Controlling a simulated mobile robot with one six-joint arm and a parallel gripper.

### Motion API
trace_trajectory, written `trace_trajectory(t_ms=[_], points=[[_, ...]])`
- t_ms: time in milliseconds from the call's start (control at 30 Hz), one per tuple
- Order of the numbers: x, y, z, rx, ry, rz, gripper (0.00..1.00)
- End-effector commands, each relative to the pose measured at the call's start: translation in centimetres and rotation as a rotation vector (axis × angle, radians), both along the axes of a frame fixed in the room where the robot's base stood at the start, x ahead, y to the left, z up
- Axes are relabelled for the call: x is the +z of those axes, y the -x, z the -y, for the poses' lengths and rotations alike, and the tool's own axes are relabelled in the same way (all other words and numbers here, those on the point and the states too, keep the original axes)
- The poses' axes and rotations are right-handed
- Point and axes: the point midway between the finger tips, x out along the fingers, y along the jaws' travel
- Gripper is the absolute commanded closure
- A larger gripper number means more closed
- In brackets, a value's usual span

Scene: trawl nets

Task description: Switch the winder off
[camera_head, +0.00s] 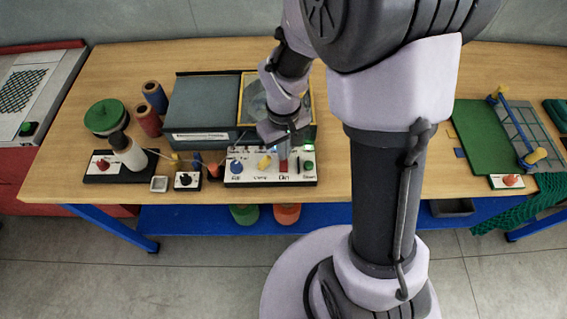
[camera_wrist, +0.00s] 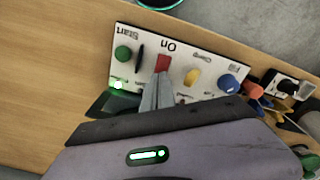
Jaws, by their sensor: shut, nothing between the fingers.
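A white control panel (camera_head: 270,181) stands at the table's front edge, before a grey machine (camera_head: 203,103) with a yellow-framed window. In the wrist view the panel (camera_wrist: 180,92) appears upside down. It carries a red switch (camera_wrist: 162,63) beside the word "On", a green button (camera_wrist: 123,54) by "Start", a black upright piece (camera_wrist: 140,57), a yellow knob (camera_wrist: 192,77) and a blue knob (camera_wrist: 228,82). A green lamp (camera_wrist: 117,85) on it is lit. My gripper (camera_wrist: 158,88) is shut and empty, its fingertips right at the red switch; I cannot tell if they touch.
Left of the panel are a small box with a black knob (camera_head: 187,181), a small white dish (camera_head: 159,184) and a black base with a red knob (camera_head: 103,164). Red and blue cones and a green spool (camera_head: 105,116) stand behind. A green board (camera_head: 487,137) lies at right.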

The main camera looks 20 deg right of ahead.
Motion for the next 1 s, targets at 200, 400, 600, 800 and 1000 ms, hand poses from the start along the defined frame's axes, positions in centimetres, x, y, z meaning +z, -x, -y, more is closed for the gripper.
trace_trajectory(t_ms=[200,400,600,800,1000], points=[[0.00,0.00,0.00,0.000,0.000,0.000,1.00],[-0.07,0.00,0.00,0.000,0.000,0.000,1.00],[-0.38,0.00,0.00,0.000,0.000,0.000,1.00],[-0.68,0.01,0.00,0.000,0.000,0.000,1.00],[-0.99,0.01,0.00,0.000,0.000,0.000,1.00]])
